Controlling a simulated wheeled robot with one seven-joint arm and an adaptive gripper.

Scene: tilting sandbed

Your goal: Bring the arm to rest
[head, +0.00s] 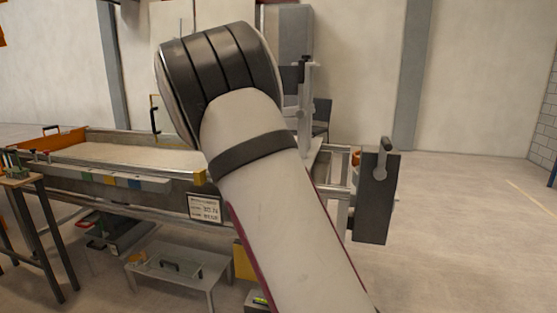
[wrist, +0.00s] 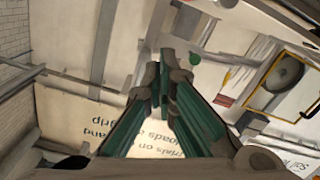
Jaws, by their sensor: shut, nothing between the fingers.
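My arm rises from the bottom right of the head view and bends at a dark-banded joint in front of the sandbed. My gripper (wrist: 163,92) shows in the wrist view with its green fingers together at the tips and nothing between them. It is hidden in the head view. The sandbed (head: 130,155) is a long, pale bed in a metal frame, left of my arm. My arm covers its right part.
A low grey table (head: 180,270) with a handled plate stands in front of the sandbed. A dark grey box with a lever (head: 376,195) stands at the right end. A small wooden-topped stand (head: 30,180) is at the far left. Open floor lies on the right.

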